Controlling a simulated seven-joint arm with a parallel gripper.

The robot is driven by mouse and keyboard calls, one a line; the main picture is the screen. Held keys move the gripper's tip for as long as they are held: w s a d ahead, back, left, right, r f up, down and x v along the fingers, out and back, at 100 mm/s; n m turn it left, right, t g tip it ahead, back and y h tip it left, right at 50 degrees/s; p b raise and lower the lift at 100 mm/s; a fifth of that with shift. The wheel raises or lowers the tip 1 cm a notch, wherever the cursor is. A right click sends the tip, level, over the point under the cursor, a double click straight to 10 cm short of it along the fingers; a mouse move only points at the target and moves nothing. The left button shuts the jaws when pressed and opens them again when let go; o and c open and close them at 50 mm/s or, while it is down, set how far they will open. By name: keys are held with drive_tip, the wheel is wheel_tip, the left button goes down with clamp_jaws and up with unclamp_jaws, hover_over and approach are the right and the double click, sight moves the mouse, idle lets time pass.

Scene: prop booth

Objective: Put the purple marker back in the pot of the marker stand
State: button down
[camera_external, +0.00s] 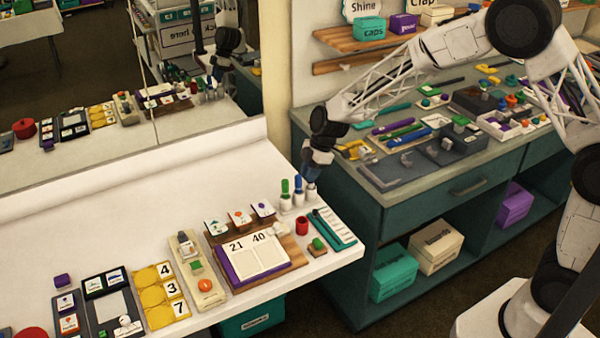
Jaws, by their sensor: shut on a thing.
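The marker stand (298,200) is at the back right of the white table, with small white pots. A green marker (285,187) and a blue marker (298,186) stand upright in two of its pots. My gripper (311,176) points down just above the rightmost pot (311,194). It is shut on a thin thing that looks like the purple marker; the fingers and the small scale hide most of it. I cannot tell whether its lower end is inside the pot or just above it.
Close to the stand are a red cup (302,226), a teal-edged tray (333,229) and a small block with a green top (317,245). A teal counter (400,210) with crowded trays stands behind right.

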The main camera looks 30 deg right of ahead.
idle(0.3)
drive_tip(key=c, duration=0.9)
unclamp_jaws()
drive_tip(key=shift+r, duration=0.1)
drive_tip(key=shift+v, duration=3.85)
drive_tip(key=shift+d, duration=0.1)
